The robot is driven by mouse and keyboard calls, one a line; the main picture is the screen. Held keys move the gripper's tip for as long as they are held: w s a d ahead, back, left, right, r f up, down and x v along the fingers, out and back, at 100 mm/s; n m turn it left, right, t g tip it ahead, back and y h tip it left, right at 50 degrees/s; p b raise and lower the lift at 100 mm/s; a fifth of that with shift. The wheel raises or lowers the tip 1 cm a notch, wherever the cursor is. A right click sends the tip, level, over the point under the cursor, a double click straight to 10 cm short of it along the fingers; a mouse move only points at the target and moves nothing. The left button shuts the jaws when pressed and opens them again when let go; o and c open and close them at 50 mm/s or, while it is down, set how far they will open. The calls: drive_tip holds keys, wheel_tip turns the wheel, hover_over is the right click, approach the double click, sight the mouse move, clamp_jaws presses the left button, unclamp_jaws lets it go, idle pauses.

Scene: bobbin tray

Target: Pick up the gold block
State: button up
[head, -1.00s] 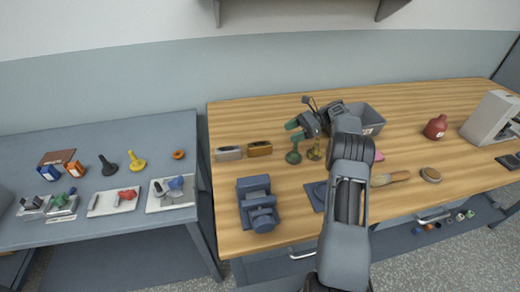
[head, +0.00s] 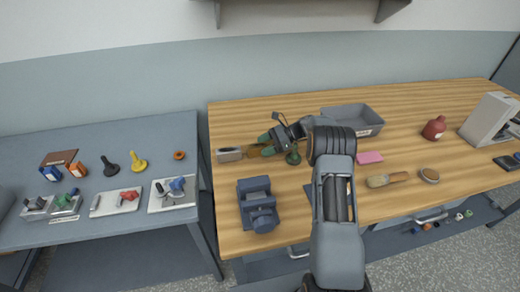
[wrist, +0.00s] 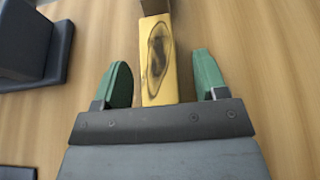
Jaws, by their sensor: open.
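The gold block (head: 253,152) lies on the wooden table, to the right of a grey block, and is partly hidden by my gripper in the head view. In the wrist view the gold block (wrist: 158,85) runs upward between the two green fingers, with a dark oval mark on its face. My gripper (wrist: 162,62) is open, with one finger on each side of the block and a visible gap to both. In the head view my gripper (head: 266,145) is at the block's right end. Its height above the block is hard to tell.
The grey block (head: 229,154) adjoins the gold block's far end. A blue vise (head: 258,204) sits in front. A grey bin (head: 353,112) and pink block (head: 369,157) are to the right. The back left tabletop is clear.

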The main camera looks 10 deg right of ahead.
drive_tip(key=shift+a+f, duration=0.1)
drive_tip(key=shift+a, duration=0.1)
drive_tip(key=shift+c, duration=0.2)
clamp_jaws()
idle(0.4)
idle(0.4)
